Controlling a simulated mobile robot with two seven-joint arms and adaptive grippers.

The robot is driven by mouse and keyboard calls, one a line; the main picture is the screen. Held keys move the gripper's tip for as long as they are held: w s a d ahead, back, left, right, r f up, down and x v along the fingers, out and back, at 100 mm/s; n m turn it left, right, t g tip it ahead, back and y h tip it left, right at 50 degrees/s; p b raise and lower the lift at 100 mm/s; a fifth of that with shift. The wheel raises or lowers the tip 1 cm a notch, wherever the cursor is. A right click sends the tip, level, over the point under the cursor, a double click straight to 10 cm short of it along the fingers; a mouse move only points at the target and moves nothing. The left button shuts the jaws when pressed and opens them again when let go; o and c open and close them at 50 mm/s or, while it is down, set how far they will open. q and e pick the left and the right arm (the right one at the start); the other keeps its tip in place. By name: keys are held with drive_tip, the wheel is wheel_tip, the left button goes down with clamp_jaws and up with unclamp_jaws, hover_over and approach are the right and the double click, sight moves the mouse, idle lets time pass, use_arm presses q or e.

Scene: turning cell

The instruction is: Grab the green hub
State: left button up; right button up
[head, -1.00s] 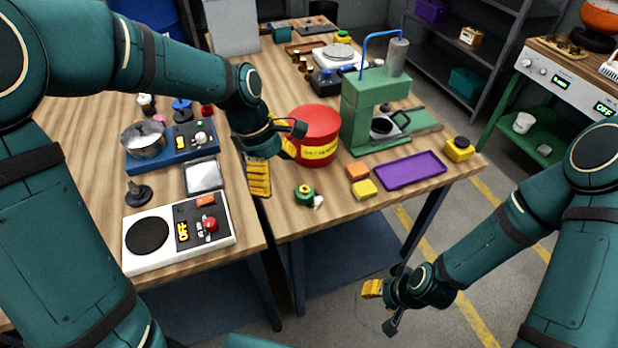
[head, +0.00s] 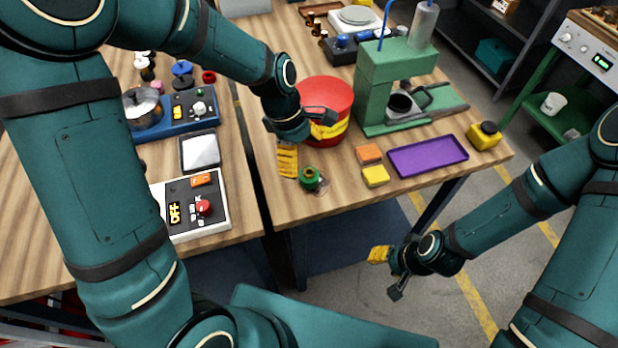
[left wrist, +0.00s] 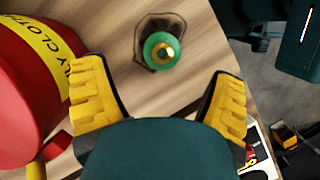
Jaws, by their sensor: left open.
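The green hub (head: 310,178) stands on the front part of the wooden table, with a brass-coloured centre. In the left wrist view the hub (left wrist: 161,50) lies ahead of the fingertips, roughly midway between them, with a dark, see-through shape around its base. My left gripper (head: 307,147) is open and empty above the table, just behind the hub in the head view. Its two yellow-padded fingers (left wrist: 158,72) are spread apart and do not touch the hub. My right gripper (head: 386,272) is open and empty in front of the table edge.
A red can (head: 326,97) with a yellow label stands close behind my left gripper. An orange block (head: 368,153), a yellow block (head: 375,176) and a purple tray (head: 428,156) lie right of the hub. A green press (head: 385,85) stands behind them.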

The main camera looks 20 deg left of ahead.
sight(309, 172)
use_arm(q)
drive_tip(key=b+x, duration=0.1)
drive_tip(key=x, duration=0.3)
drive_tip(key=shift+s+f, duration=0.1)
drive_tip(key=shift+s, duration=0.1)
drive_tip(key=shift+d+f+b, duration=0.15)
drive_tip(key=shift+f+b, duration=0.15)
drive_tip(key=shift+f, duration=0.25)
drive_tip(key=shift+c, duration=0.5)
drive_tip(key=c, duration=1.3)
